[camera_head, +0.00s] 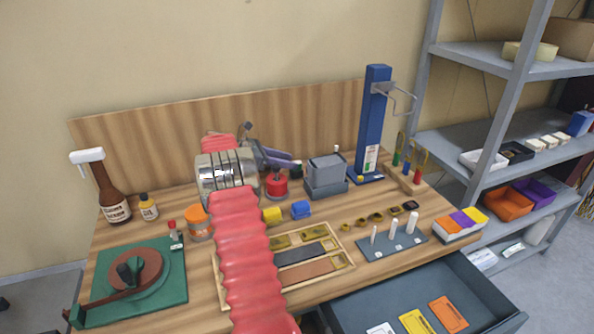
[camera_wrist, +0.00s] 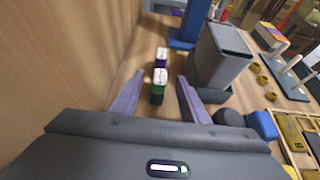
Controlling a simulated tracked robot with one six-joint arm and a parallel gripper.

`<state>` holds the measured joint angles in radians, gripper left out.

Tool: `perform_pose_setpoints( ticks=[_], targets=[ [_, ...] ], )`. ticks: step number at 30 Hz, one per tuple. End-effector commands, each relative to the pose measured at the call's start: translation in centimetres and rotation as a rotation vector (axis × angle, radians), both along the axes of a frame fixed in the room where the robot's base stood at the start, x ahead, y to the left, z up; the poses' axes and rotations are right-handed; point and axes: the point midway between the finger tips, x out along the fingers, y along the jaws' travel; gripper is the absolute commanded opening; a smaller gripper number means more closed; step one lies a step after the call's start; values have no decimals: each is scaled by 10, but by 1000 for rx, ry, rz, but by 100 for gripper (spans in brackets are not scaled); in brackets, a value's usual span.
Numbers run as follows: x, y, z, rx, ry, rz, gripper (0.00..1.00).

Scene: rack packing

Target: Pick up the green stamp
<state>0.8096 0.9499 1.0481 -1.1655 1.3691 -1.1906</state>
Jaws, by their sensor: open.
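The green stamp (camera_wrist: 158,89) has a white top and a dark lower part. It stands on the wooden bench in the wrist view, between the two purple fingers of my gripper (camera_wrist: 160,80), with gaps on both sides. My gripper is open and empty. A similar purple stamp (camera_wrist: 161,60) with a white top stands just beyond it. In the head view my gripper (camera_head: 290,161) is at the back of the bench, left of the grey box; I cannot make out the green stamp there.
A grey box (camera_wrist: 222,50) on a dark base stands right of the stamps, with a blue post (camera_wrist: 189,22) beyond. The wooden back panel (camera_head: 130,145) lies close on the left in the wrist view. A blue block (camera_head: 300,209) and a red tin (camera_head: 276,186) are near.

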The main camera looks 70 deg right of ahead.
Motion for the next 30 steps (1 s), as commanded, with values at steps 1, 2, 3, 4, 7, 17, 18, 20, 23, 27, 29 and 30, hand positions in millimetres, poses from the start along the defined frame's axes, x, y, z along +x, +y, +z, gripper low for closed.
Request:
perform_pose_setpoints(
  ticks=[1, 2, 3, 4, 7, 17, 18, 20, 23, 27, 29, 30],
  targets=[
    [-5, -4, -3, 1, 1, -2, 41],
    [-6, -5, -4, 1, 1, -2, 41],
    [-8, -7, -5, 1, 1, -2, 41],
    [-9, -8, -5, 1, 0, -1, 41],
    [-9, -9, -6, 1, -1, 0, 41],
    [-9, -8, -6, 1, -1, 0, 41],
    [-9, -8, -6, 1, -1, 0, 41],
    [-9, -8, -6, 1, -1, 0, 41],
    [-9, -8, -6, 1, -1, 0, 36],
    [-9, -8, -6, 1, -1, 0, 26],
    [-9, -8, -6, 1, -1, 0, 22],
    [-9, -8, -6, 1, -1, 0, 19]
  ],
)
